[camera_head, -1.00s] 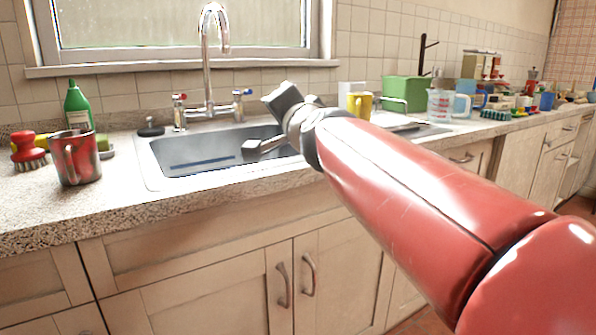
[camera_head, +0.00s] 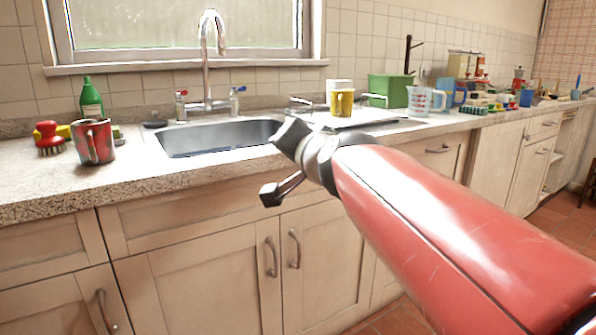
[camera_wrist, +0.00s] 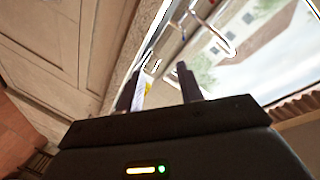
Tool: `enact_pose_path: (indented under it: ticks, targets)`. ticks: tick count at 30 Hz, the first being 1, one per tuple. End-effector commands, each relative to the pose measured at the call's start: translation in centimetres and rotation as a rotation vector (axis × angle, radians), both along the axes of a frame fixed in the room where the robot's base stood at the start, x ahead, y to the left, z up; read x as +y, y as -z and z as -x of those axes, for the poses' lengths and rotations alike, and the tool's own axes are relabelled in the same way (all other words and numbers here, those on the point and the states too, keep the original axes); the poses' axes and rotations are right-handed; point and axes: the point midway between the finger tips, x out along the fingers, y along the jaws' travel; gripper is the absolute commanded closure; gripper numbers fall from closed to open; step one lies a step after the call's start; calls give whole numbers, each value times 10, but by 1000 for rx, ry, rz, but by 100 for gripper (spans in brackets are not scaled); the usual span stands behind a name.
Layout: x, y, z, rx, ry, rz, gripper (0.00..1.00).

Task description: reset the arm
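My gripper (camera_head: 277,166) is in front of the sink cabinet, near the counter's front edge. Its two dark fingers stand apart, and nothing is seen held between them. In the wrist view the gripper (camera_wrist: 157,82) also shows both fingers spread, with only background behind the gap. My red arm reaches in from the lower right of the head view.
The sink (camera_head: 215,140) with its tap (camera_head: 207,60) lies behind the gripper. A red mug (camera_head: 94,142), a green bottle (camera_head: 90,98) and a red brush (camera_head: 48,138) stand at left. A yellow mug (camera_head: 342,102) and a measuring jug (camera_head: 420,101) stand at right.

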Motion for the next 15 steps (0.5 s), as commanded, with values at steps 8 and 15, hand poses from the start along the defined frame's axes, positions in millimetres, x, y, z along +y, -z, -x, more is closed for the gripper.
enact_pose_path:
  ticks: [8,15]
  targets:
    - [-35,74,52,154,-33,257,63]
    - [-99,179,138,419,-81,551,63]
